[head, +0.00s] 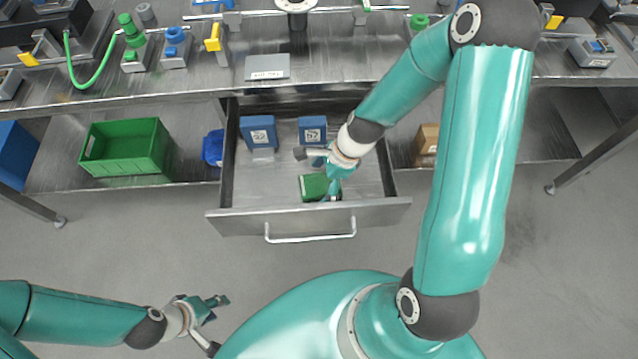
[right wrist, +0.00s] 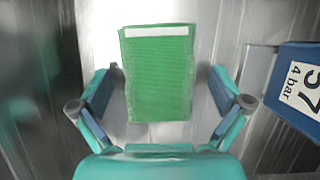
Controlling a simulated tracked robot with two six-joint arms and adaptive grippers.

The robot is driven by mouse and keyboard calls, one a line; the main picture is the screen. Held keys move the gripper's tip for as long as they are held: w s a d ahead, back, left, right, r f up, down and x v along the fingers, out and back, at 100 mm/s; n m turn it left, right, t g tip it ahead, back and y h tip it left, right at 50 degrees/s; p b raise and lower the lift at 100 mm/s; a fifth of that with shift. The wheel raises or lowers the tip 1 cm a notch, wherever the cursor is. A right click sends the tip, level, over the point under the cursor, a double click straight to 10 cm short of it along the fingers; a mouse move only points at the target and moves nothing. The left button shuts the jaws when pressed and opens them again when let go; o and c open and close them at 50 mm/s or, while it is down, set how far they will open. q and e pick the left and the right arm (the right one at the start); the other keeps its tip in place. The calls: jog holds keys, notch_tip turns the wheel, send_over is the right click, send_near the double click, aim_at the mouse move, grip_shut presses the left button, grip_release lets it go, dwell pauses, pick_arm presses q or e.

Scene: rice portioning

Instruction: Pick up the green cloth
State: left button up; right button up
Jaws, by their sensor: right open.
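The green cloth (head: 312,187) lies folded in the open drawer (head: 240,194), near the drawer's front. In the right wrist view the green cloth (right wrist: 158,85) is a flat rectangle with a white strip along its far edge. My right gripper (head: 332,190) is inside the drawer, over the cloth, and hides part of it. In the right wrist view its open fingers (right wrist: 160,95) stand on either side of the cloth with a gap at each side. My left gripper (head: 214,306) is outside the drawer at the lower left, away from the cloth. Its fingers look apart, with nothing between them.
Two blue labelled blocks stand at the drawer's back, a left one (head: 258,132) and a right one (head: 312,130). The right one also shows in the right wrist view (right wrist: 288,92). A green crate (head: 126,148) sits on the lower shelf. The workbench (head: 330,75) overhangs the drawer's back.

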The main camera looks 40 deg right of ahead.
jog(key=c, duration=1.1)
jog(key=shift+r, duration=0.15)
jog(key=shift+r+p, duration=0.4)
jog(key=shift+r, duration=0.1)
notch_tip(320, 180, up, 9)
jog(key=p, duration=0.4)
notch_tip(320, 180, up, 10)
send_over(321, 182)
jog(key=shift+r, duration=0.15)
